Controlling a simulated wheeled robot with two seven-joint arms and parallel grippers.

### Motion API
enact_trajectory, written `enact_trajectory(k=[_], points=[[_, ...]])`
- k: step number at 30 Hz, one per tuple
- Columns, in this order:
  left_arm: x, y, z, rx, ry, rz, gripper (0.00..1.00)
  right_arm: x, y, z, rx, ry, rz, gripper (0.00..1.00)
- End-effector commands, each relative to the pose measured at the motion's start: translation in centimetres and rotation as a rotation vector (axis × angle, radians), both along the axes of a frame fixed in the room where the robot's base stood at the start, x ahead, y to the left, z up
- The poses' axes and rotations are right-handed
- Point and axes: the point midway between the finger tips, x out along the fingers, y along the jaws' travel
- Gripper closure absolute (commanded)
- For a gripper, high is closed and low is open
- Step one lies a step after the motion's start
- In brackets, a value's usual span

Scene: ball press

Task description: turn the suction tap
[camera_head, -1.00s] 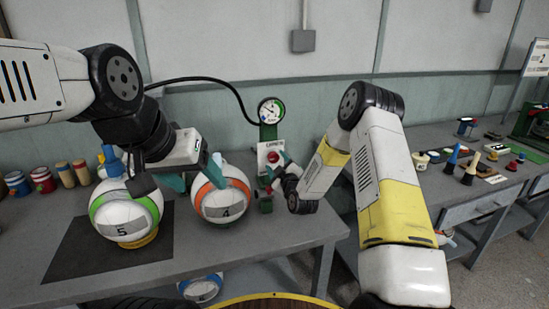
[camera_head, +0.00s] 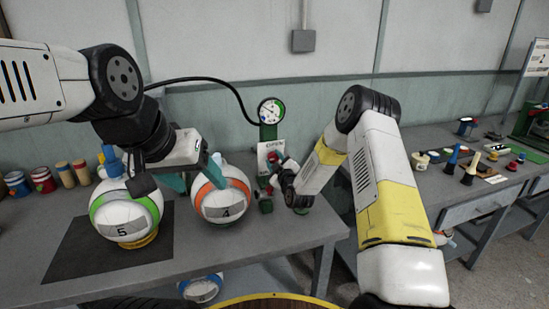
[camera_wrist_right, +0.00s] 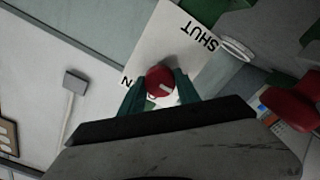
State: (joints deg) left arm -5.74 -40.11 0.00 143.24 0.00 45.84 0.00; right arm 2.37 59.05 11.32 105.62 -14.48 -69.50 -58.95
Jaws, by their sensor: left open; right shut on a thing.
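The suction tap has a round red knob with a pale mark (camera_wrist_right: 160,80), seen in the right wrist view in front of a white plate (camera_wrist_right: 185,45) lettered SHUT. In the head view the plate (camera_head: 270,147) shows OPEN, below a pressure gauge (camera_head: 271,111) on a green stand. My right gripper (camera_wrist_right: 160,88) is shut on the red knob, with a teal finger on each side of it. It also shows in the head view (camera_head: 276,174), partly hidden by its own wrist. My left gripper (camera_head: 192,172) is open near the orange-striped ball 4 (camera_head: 222,195).
A green-striped ball 5 (camera_head: 125,213) sits on a yellow ring on a dark mat (camera_head: 75,262). A black hose (camera_head: 205,79) arches to the gauge. Several cans (camera_head: 42,179) stand at the left. A second bench (camera_head: 420,190) holds small parts at the right.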

Motion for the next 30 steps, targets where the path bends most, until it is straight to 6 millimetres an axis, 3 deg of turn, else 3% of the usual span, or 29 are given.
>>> enact_trajectory(k=[11,30], points=[[0.0,0.0,0.0,0.0,0.0,0.0,0.34,-0.03,0.06,-0.01,0.149,0.049,0.001,1.0],[0.0,0.0,0.0,0.0,0.0,0.0,0.34,0.0,-0.05,0.01,0.715,0.232,0.0,1.0]])
